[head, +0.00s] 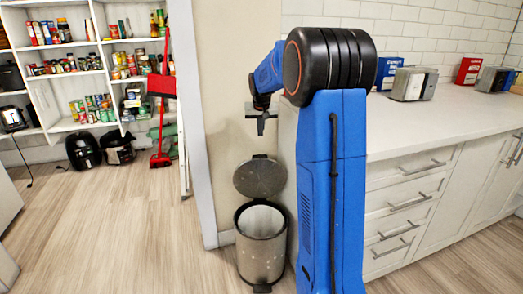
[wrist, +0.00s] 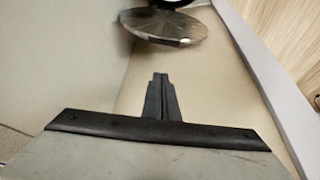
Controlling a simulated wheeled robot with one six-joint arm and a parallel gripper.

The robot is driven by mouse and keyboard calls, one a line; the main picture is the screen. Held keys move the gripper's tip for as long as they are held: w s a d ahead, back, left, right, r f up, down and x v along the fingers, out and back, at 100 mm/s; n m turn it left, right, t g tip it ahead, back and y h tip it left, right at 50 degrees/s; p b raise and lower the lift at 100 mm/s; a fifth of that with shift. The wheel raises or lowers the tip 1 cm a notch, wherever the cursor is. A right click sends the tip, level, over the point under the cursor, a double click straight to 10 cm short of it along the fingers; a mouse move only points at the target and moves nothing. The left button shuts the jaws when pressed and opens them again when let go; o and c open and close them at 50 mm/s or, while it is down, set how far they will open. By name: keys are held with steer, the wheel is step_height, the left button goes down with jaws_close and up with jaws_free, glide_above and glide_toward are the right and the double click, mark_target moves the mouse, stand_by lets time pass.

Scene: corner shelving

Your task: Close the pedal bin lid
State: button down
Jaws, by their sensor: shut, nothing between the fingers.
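The pedal bin (head: 262,258) is a metal cylinder standing on the floor between the wall end and the counter. Its round lid (head: 259,178) is raised, tilted up at the back, and the pale inside of the bin shows. My gripper (head: 261,127) is above the lid, pointing down, shut and empty, and apart from it. In the wrist view the shut fingertips (wrist: 160,78) point toward the lid (wrist: 165,26), which lies beyond them at the top. The bin's body is mostly out of the wrist view.
A white counter with drawers (head: 405,205) stands right of the bin, with toasters (head: 414,84) on top. A wall end (head: 228,120) is behind the bin. Pantry shelves (head: 95,75) and a red broom (head: 161,110) are at left. The wooden floor (head: 110,225) at left is clear.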

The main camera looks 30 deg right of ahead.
mark_target(262, 157)
steer(key=x, duration=0.7)
steer(key=s+x, duration=0.1)
steer(key=x, duration=0.2)
steer(key=shift+d+f, duration=0.1)
steer(key=shift+f, duration=0.25)
steer(key=shift+s+a+f, duration=0.15)
steer(key=shift+s+a, duration=0.3)
steer(key=shift+s, duration=0.35)
